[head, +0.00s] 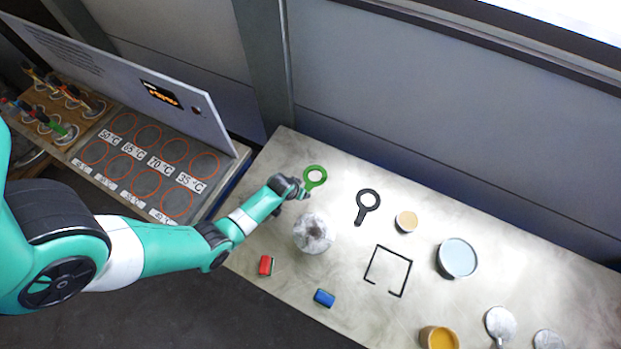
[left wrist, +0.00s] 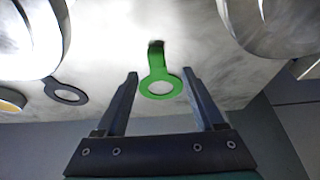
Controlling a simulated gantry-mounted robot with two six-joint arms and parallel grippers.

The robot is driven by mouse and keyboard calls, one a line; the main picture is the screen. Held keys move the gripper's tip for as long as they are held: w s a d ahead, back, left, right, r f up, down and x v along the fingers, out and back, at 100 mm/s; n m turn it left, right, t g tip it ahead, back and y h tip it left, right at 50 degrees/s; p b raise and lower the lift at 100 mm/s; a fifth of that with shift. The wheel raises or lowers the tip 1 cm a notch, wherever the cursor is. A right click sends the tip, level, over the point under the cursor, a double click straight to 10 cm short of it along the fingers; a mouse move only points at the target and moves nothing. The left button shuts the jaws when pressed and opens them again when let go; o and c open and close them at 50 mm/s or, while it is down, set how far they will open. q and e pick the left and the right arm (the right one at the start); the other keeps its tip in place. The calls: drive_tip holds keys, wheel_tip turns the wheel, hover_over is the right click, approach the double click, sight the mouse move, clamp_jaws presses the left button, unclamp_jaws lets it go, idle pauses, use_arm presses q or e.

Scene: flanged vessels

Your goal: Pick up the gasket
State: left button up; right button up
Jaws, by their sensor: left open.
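A green ring gasket with a flat handle (head: 308,184) lies near the back left of the table. In the left wrist view the green gasket (left wrist: 157,63) shows between and just beyond the fingertips, its handle pointing away. A black gasket of similar shape (head: 361,211) lies to its right; it also shows at the left of the left wrist view (left wrist: 53,88). My left gripper (head: 302,190) is at the green gasket, also seen in the left wrist view (left wrist: 160,74), open with a finger on either side and nothing gripped. My right gripper is not in view.
A round grey-white vessel (head: 313,233) stands close below my left gripper. Red (head: 266,265) and blue (head: 324,298) blocks lie near the front edge. A black square outline (head: 410,277), a tan-topped cup (head: 406,222) and a pale round dish (head: 457,258) are farther right.

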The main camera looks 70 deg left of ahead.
sight(312, 181)
use_arm(q)
drive_tip(key=shift+f, duration=0.1)
drive_tip(key=b+x, duration=0.3)
drive_tip(key=x, duration=0.1)
drive_tip(key=shift+w+d+f, duration=0.15)
drive_tip(key=shift+w+d, duration=0.05)
drive_tip(key=shift+w, duration=0.05)
drive_tip(key=shift+w+a+f+b, duration=0.15)
drive_tip(key=shift+f+b, duration=0.25)
clamp_jaws()
